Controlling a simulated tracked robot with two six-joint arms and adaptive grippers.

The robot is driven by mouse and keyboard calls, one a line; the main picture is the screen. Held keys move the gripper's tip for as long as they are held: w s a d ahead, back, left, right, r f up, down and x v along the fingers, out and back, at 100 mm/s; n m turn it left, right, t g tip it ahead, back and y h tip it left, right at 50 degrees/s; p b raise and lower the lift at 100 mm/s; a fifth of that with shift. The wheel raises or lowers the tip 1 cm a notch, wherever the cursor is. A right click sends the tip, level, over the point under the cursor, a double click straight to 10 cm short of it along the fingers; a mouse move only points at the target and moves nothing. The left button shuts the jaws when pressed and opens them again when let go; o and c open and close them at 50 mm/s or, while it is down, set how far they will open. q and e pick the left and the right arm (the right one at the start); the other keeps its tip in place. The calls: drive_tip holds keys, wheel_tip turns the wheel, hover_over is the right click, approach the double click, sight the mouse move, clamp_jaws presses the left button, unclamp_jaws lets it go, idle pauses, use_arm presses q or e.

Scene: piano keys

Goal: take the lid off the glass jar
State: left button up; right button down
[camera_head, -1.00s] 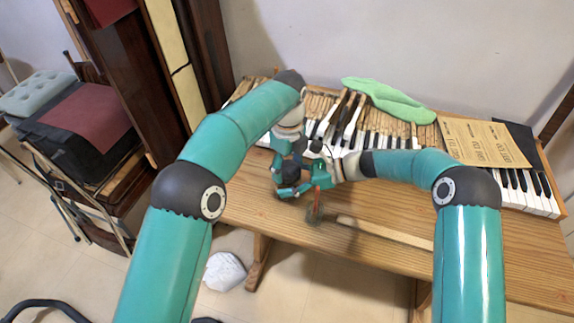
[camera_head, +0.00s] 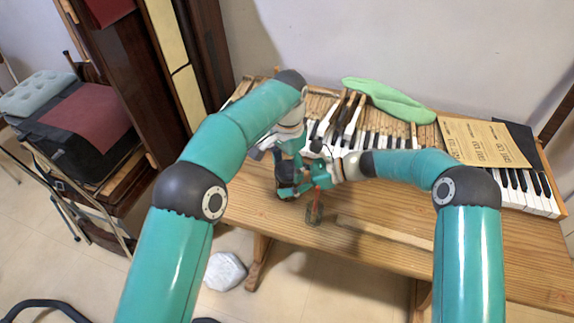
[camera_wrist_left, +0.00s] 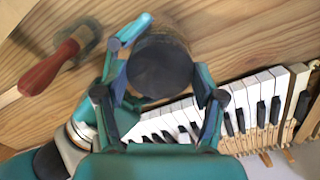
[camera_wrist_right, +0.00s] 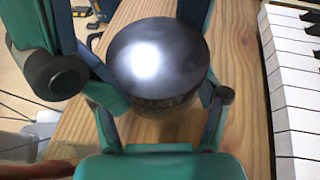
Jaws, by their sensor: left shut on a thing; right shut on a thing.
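The glass jar and its lid are mostly hidden by my grippers in the head view. The lid (camera_wrist_left: 160,68) shows in the left wrist view as a dark round disc on a brownish body. My left gripper (camera_wrist_left: 158,88) has its fingers around it and is shut on it; it also shows in the head view (camera_head: 285,180). In the right wrist view the glass jar (camera_wrist_right: 165,100) is a dark cylinder with a shiny round face towards the camera. My right gripper (camera_wrist_right: 160,110) has fingers on both its sides. I cannot see clearly where lid and jar meet.
A red-handled tool (camera_wrist_left: 50,67) with a grey head is on the wooden table (camera_head: 270,215), close to the grippers. A pale wooden strip (camera_head: 385,232) lies right of it. Piano keys (camera_head: 375,140), a green cloth (camera_head: 388,100) and brown sheets (camera_head: 485,142) lie behind.

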use_arm(q)
drive_tip(key=n, duration=0.6)
drive_tip(key=shift+d+n, duration=0.1)
drive_tip(key=shift+n, duration=0.3)
drive_tip(key=n, duration=0.4)
drive_tip(key=shift+w, duration=0.1)
drive_tip(key=n, duration=0.4)
drive_tip(key=shift+n, duration=0.3)
drive_tip(key=n, duration=0.4)
drive_tip(key=shift+r+n, duration=0.1)
drive_tip(key=shift+n, duration=0.2)
drive_tip(key=n, duration=0.4)
use_arm(e)
drive_tip(key=shift+s, duration=0.1)
use_arm(q)
drive_tip(key=n, duration=0.4)
drive_tip(key=shift+w+n, duration=0.1)
drive_tip(key=shift+n, duration=0.2)
use_arm(e)
drive_tip(key=shift+a, duration=0.1)
use_arm(q)
drive_tip(key=n, duration=0.9)
drive_tip(key=shift+a, duration=0.2)
drive_tip(key=shift+d, duration=0.15)
